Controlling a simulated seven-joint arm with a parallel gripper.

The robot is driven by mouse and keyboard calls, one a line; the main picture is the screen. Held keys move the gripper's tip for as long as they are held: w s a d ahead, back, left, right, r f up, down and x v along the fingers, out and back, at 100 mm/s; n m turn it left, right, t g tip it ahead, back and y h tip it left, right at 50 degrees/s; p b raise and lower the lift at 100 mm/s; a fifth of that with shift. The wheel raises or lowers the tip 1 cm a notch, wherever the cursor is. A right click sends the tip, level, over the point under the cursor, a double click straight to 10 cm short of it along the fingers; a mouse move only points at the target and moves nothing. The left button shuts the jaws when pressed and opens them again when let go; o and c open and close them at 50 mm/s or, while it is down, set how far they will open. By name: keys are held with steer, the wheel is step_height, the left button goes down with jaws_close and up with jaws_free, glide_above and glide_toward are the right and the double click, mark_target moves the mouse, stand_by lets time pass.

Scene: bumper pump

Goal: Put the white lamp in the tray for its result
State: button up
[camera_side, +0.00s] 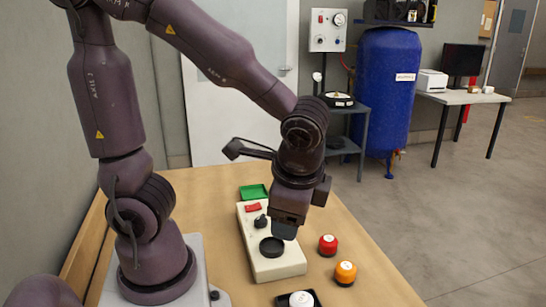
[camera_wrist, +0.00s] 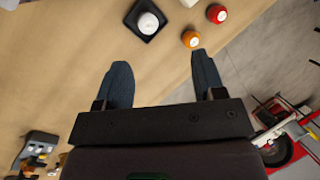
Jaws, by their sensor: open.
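The white lamp (camera_side: 301,299) sits in a small black tray (camera_side: 283,301) at the bottom edge of the side view, partly cut off. In the wrist view the white lamp (camera_wrist: 149,22) lies in the black square tray (camera_wrist: 131,20) near the top, beyond my fingertips. A green tray (camera_side: 253,191) lies at the far end of the beige box. My gripper (camera_side: 285,230) is above the box's near part in the side view. In the wrist view my gripper (camera_wrist: 160,65) has its two fingers apart, with nothing between them.
The beige box (camera_side: 277,266) carries a red switch (camera_side: 253,207), a black knob (camera_side: 260,221) and a black round piece (camera_side: 271,247). A red lamp (camera_side: 328,245) and an orange lamp (camera_side: 345,272) stand right of it, near the table's right edge.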

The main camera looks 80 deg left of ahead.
step_height(320, 180, up, 9)
steer(key=s+a+n+t+h, duration=0.2)
steer(key=n+t+h, duration=0.2)
steer(key=n+t, duration=0.1)
steer(key=shift+a+n, duration=0.25)
steer(key=shift+n, duration=0.25)
steer(key=shift+f, duration=0.1)
stand_by(0.3)
